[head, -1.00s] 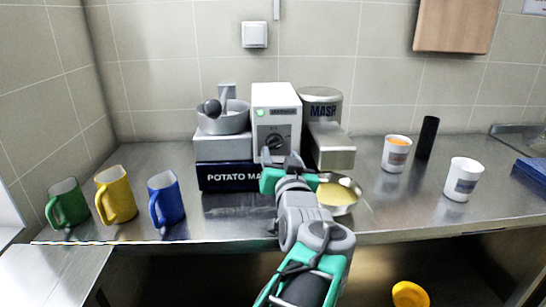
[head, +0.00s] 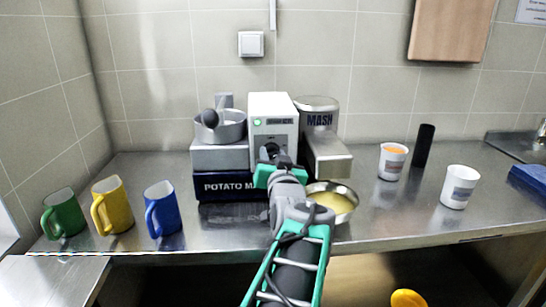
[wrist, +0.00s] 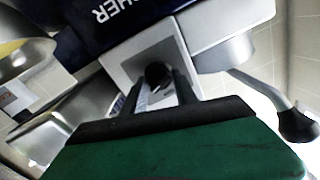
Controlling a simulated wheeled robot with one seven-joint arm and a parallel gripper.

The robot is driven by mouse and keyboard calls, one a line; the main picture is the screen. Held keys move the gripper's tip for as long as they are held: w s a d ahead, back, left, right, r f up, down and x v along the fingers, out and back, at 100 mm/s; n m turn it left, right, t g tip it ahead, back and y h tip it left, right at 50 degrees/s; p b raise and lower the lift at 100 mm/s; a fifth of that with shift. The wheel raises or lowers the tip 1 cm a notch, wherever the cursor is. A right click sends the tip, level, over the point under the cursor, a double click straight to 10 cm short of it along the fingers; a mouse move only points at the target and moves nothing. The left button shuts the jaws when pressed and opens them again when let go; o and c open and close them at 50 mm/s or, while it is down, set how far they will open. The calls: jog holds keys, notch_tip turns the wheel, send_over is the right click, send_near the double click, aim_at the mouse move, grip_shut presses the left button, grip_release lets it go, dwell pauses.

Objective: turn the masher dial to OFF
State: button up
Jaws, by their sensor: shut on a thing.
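The masher dial is a dark knob (wrist: 158,75) on the white front panel (head: 273,109) of the potato masher. In the wrist view my gripper (wrist: 161,88) has its two dark fingers on either side of the knob, shut on it. In the head view my gripper (head: 275,158) is up against the lower part of the panel and hides most of the dial. A small green light (head: 258,122) shows on the panel's upper left. The dial's markings and pointer cannot be read.
A metal bowl of yellow mash (head: 334,201) stands right of my arm, under the MASH unit (head: 317,118). Green, yellow and blue mugs (head: 160,208) stand at left. Two white cups (head: 460,187) and a black cylinder (head: 423,146) stand at right.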

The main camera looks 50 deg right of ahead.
grip_shut()
jog(key=shift+f+n+b, duration=0.15)
jog(key=shift+n+b, duration=0.15)
jog(key=shift+b, duration=0.2)
jog(key=n+b, duration=0.1)
jog(key=b, duration=0.1)
jog(key=shift+f+b, duration=0.15)
jog(key=shift+b, duration=0.25)
jog(key=n+b, duration=0.3)
jog(key=shift+b, duration=0.35)
jog(key=n+b, duration=0.4)
jog(key=b, duration=0.1)
jog(key=shift+g, duration=0.4)
jog(key=n+b, duration=0.3)
jog(key=shift+w+a+r+n+b, duration=0.1)
jog(key=shift+r+n+b, duration=0.1)
jog(key=shift+n+b, duration=0.2)
jog(key=shift+r+n+b, duration=0.1)
jog(key=shift+n+b, duration=0.25)
jog(key=shift+n, duration=0.15)
jog(key=shift+r, duration=0.1)
